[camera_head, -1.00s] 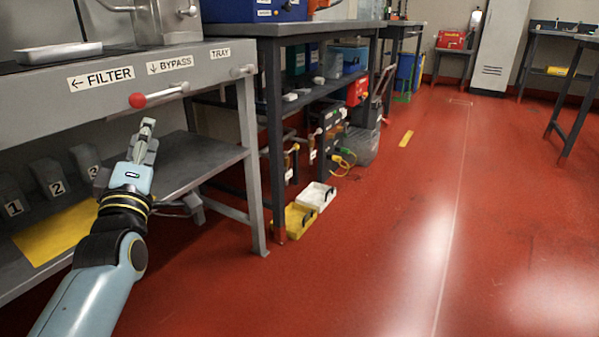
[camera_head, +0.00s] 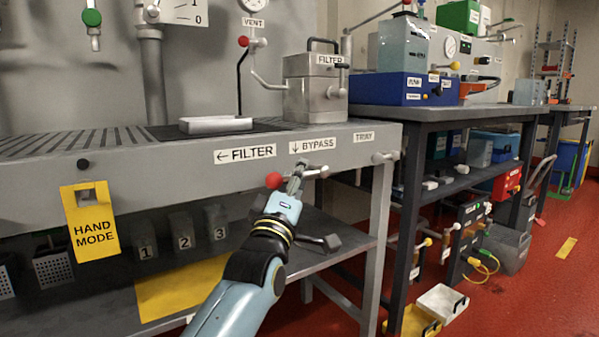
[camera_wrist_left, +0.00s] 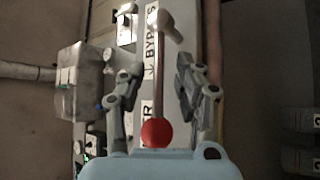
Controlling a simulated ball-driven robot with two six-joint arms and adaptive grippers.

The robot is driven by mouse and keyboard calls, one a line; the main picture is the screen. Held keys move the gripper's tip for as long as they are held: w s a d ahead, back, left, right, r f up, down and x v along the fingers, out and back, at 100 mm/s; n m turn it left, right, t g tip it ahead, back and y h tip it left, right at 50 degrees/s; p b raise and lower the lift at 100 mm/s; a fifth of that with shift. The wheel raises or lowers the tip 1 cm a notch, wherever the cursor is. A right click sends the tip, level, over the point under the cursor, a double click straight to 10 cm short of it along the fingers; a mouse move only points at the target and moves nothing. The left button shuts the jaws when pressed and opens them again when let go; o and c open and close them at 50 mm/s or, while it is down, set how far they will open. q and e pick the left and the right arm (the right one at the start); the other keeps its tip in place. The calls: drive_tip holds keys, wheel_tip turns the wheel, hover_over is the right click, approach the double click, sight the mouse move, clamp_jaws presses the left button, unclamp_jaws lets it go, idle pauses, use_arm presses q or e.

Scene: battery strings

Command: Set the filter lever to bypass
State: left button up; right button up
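The filter lever is a grey rod with a red ball knob (camera_head: 273,180) on the front face of the grey bench. It points left, toward the FILTER label (camera_head: 245,154); its pivot is at the right, under the BYPASS label (camera_head: 312,145). My left gripper (camera_head: 295,182) is at the lever, just right of the knob. In the left wrist view its two fingers (camera_wrist_left: 158,92) stand apart on either side of the rod, with the red knob (camera_wrist_left: 156,133) near the palm. I cannot tell whether a finger touches the rod. My right gripper is not in view.
A yellow HAND MODE tag (camera_head: 90,222) hangs on the bench front at left. A grey peg (camera_head: 384,157) sticks out under the TRAY label. A lower shelf with numbered blocks (camera_head: 182,231) lies below the arm.

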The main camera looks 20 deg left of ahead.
use_arm(q)
clamp_jaws()
drive_tip(key=shift+r, duration=0.1)
idle(0.3)
